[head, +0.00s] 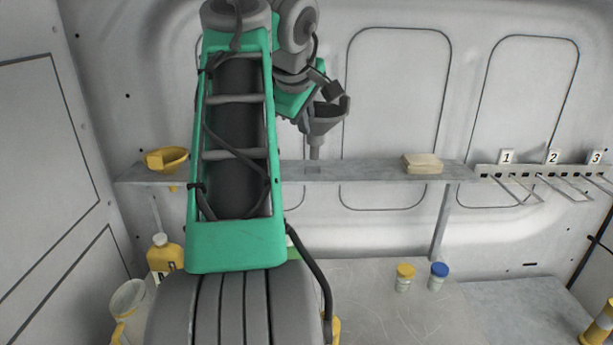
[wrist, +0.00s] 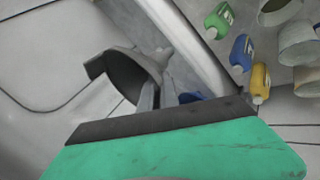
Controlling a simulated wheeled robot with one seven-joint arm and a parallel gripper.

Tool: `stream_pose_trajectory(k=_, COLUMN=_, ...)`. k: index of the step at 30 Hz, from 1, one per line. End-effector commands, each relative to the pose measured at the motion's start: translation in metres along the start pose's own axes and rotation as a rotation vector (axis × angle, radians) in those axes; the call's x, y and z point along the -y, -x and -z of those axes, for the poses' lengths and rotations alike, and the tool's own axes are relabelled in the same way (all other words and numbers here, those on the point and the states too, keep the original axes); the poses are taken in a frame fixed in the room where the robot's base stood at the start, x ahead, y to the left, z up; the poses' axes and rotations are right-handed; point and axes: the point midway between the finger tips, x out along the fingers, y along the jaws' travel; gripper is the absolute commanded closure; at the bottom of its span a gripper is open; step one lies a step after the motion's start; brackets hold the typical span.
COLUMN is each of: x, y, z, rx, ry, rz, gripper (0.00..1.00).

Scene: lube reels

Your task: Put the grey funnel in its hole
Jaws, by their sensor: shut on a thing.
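The grey funnel (head: 325,122) is in the head view, wide mouth up and spout down, over the middle of the grey shelf (head: 365,173). Its spout tip appears just above the shelf, close to a small square hole (head: 312,170). I cannot tell whether it is exactly over the hole. My gripper (head: 326,92) is shut on the funnel's rim. In the wrist view, the funnel (wrist: 128,78) shows beyond the gripper fingers (wrist: 158,96), tilted by the camera's angle. My green arm hides the shelf's left middle in the head view.
A yellow funnel (head: 166,160) sits at the shelf's left end. A tan block (head: 422,163) lies toward the right end. Numbered hooks (head: 540,180) stick out at the right. Small yellow-capped (head: 404,278) and blue-capped (head: 438,276) jars stand on the counter below.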

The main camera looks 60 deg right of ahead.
Motion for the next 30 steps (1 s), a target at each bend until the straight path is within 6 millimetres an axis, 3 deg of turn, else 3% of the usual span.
stream_pose_trajectory(k=8, x=-0.025, y=-0.079, z=0.029, rx=0.004, ry=0.0, rz=0.004, gripper=1.0)
stream_pose_trajectory(k=12, x=-0.023, y=-0.115, z=0.033, rx=0.002, ry=0.0, rz=0.001, gripper=1.0)
stream_pose_trajectory(k=20, x=-0.022, y=-0.156, z=0.037, rx=0.004, ry=0.0, rz=0.003, gripper=1.0)
stream_pose_trajectory(k=23, x=-0.01, y=-0.169, z=0.033, rx=0.002, ry=-0.002, rz=0.001, gripper=1.0)
stream_pose_trajectory(k=30, x=-0.005, y=-0.176, z=0.031, rx=0.0, ry=-0.003, rz=-0.001, gripper=1.0)
